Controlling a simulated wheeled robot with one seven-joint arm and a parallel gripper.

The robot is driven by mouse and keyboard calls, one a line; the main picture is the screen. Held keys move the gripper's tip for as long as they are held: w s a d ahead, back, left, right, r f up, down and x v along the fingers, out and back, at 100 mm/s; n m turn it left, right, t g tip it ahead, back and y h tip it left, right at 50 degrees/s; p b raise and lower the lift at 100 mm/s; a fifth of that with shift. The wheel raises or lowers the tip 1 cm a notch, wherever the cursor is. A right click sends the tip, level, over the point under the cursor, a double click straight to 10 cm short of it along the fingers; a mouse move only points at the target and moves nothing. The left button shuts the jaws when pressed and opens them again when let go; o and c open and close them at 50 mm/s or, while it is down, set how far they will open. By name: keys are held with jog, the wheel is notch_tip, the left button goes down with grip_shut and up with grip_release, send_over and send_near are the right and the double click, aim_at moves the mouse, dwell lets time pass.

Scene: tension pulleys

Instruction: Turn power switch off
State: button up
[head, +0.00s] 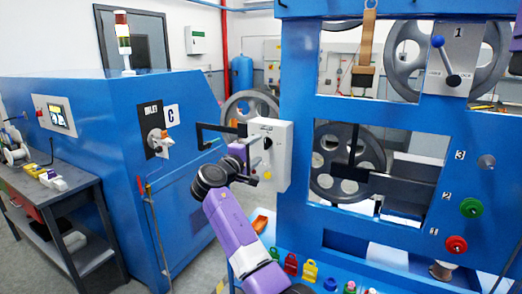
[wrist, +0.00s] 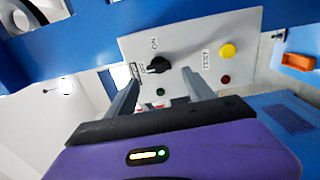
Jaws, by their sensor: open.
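The power switch is a black rotary knob (wrist: 158,64) on a light grey panel (wrist: 190,45) in the wrist view. An ON label lies above the knob and another label, partly covered, lies to its left. The knob's exact setting is hard to tell. My gripper (wrist: 160,74) is open, with one finger on each side of the knob's lower part; whether they touch it I cannot tell. In the head view the grey control box (head: 280,150) hangs on the blue machine's left side, and my arm reaches up to its front.
A yellow button (wrist: 228,51), a TEST label, a red button (wrist: 226,79) and a green one (wrist: 160,91) share the panel. A blue cabinet (head: 185,200) stands left of my arm. Coloured padlocks (head: 290,264) and an orange tray (wrist: 298,62) are nearby.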

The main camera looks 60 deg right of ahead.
jog(key=shift+s+a, duration=0.1)
jog(key=shift+a, duration=1.4)
